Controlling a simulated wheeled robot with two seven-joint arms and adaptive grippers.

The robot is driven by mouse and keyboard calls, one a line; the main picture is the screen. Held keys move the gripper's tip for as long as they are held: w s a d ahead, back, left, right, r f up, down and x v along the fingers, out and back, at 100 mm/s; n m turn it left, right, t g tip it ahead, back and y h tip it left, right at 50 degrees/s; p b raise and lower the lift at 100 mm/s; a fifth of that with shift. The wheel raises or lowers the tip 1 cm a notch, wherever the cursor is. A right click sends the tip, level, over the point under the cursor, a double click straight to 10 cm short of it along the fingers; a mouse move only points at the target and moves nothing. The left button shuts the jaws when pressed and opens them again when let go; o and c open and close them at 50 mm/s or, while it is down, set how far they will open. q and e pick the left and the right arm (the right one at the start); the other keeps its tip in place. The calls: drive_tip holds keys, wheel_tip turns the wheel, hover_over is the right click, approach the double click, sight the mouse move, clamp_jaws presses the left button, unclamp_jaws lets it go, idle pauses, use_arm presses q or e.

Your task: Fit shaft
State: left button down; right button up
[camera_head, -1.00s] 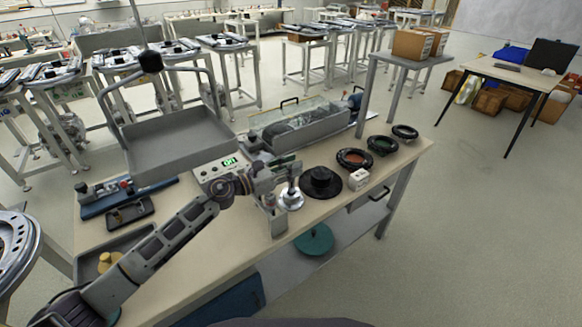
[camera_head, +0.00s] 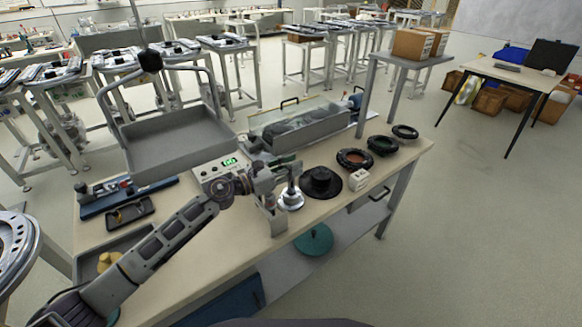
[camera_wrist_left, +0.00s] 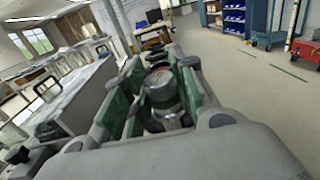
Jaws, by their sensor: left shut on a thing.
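My left gripper (camera_head: 284,175) is over the front part of the bench, with its jaws closed around a metal shaft (camera_wrist_left: 160,88). In the left wrist view the shaft's round metal end shows between the green-lined fingers. In the head view a silver piece with a wide round foot (camera_head: 291,201) stands upright just under the fingers. I cannot tell whether it is the lower part of the held shaft or a separate part. A black round hub (camera_head: 321,182) lies just right of the gripper, apart from it. My right gripper is not in view.
Three dark rings, nearest (camera_head: 355,158), and a small white block (camera_head: 359,180) lie to the right. A control box (camera_head: 221,173) with a green display and a clear-lidded case (camera_head: 300,125) stand behind. A grey raised tray (camera_head: 180,145) is at left. The bench's front edge is close.

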use_arm(q)
drive_tip(key=shift+f+b, duration=0.3)
drive_tip(key=shift+b, duration=0.05)
idle(0.3)
drive_tip(key=shift+r, duration=0.35)
idle(0.4)
drive_tip(key=c, duration=1.1)
unclamp_jaws()
drive_tip(key=shift+f, duration=0.15)
drive_tip(key=shift+s+a, duration=0.1)
drive_tip(key=shift+v, duration=3.9)
drive_tip(key=shift+p, duration=0.3)
